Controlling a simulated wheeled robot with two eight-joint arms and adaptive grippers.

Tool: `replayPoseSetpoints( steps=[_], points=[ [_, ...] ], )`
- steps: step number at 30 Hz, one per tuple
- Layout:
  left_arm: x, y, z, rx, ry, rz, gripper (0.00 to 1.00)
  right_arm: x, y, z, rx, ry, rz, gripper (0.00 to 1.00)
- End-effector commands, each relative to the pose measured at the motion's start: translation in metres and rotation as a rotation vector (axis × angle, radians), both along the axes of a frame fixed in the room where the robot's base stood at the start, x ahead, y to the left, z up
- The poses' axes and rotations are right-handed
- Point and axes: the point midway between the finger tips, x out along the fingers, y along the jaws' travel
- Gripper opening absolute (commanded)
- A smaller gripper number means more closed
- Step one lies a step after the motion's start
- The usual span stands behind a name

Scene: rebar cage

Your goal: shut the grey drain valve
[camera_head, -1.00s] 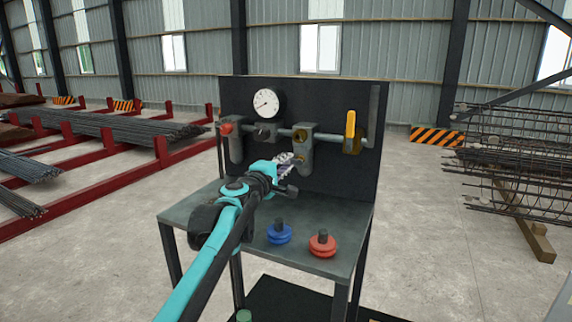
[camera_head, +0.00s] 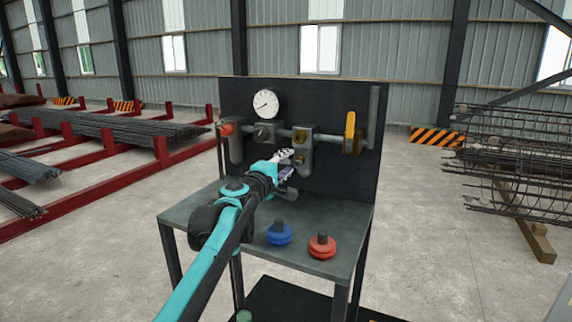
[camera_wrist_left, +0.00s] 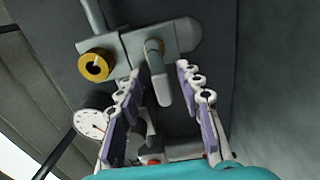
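The grey drain valve's lever (camera_wrist_left: 161,86) shows in the left wrist view, pointing down the picture from a brass stem on a grey pipe block. My left gripper (camera_wrist_left: 159,70) is open, with one purple-padded finger on each side of the lever. The fingers look apart from it; exact depth is hard to tell. In the head view, the left gripper (camera_head: 286,160) is just in front of the panel. My right gripper is not in view.
A blue wheel (camera_head: 279,234) and a red wheel (camera_head: 322,245) stand on the bench (camera_head: 215,258) below.

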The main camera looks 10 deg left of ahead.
Motion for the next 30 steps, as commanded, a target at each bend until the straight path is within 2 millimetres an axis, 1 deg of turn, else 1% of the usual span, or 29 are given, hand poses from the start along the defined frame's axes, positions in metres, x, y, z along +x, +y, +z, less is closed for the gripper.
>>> replayPoseSetpoints(
  steps=[2,5,8,15,18,21,25,30],
  points=[
    [-0.001,0.001,0.0,0.0,0.0,0.001,0.36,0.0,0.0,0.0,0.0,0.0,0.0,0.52],
    [-0.009,0.004,0.001,-0.001,0.0,0.001,0.36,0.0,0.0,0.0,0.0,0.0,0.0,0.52],
    [-0.025,0.009,0.001,0.0,0.0,0.002,0.36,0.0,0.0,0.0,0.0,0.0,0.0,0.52],
    [-0.075,0.025,0.0,0.0,0.0,0.002,0.36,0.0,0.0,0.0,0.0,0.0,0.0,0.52],
    [-0.092,0.03,0.0,0.0,0.0,0.002,0.36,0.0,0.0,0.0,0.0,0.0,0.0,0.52],
    [-0.105,0.034,0.0,0.0,0.0,0.001,0.36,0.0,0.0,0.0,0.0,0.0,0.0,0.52],
    [-0.113,0.036,0.0,0.0,0.0,0.0,0.36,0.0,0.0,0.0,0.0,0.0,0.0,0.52],
    [-0.115,0.037,0.0,0.0,0.0,0.0,0.36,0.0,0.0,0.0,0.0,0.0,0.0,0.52]
  ],
)
